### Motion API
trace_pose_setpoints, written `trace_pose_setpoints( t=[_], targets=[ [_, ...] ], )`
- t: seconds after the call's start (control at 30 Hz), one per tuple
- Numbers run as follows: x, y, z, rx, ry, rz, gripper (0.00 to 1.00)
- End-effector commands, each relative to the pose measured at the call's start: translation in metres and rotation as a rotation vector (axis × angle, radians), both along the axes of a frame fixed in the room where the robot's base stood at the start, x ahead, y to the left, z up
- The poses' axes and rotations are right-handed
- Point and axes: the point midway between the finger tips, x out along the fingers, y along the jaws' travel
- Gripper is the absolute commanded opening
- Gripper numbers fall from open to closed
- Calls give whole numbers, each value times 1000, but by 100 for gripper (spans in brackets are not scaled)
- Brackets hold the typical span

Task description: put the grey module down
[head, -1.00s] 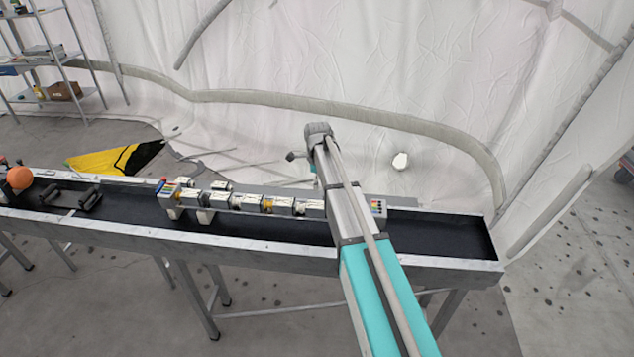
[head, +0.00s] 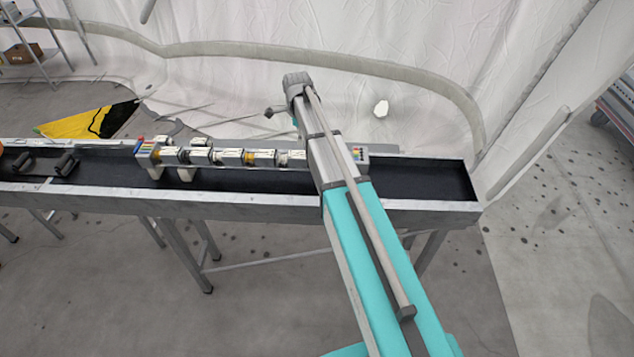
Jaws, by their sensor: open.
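A row of grey and white modules (head: 231,156) sits on a rail rack in the black-lined trough (head: 420,180). One module (head: 297,158) at the row's right end is close beside my arm. I cannot tell which is the grey module of the task. My arm reaches across the trough, and its wrist end is above the far side. My gripper itself is hidden behind the arm; only a small dark knob and a bit of teal show beside the wrist. Whether anything is between its fingers does not show.
Dark bar-shaped parts (head: 50,163) lie in the trough at left. The trough's right end is bare. A yellow and black cloth (head: 88,122) lies on the floor behind. A white tent wall (head: 400,50) with a grey tube closes off the back.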

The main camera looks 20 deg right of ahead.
Motion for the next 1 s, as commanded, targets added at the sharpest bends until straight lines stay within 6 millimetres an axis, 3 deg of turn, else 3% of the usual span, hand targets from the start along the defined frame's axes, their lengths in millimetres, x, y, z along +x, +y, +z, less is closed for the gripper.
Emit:
trace_pose_setpoints(
  t=[1.0],
  targets=[
    [-238,1,0,0,1,1485,100]
  ],
)
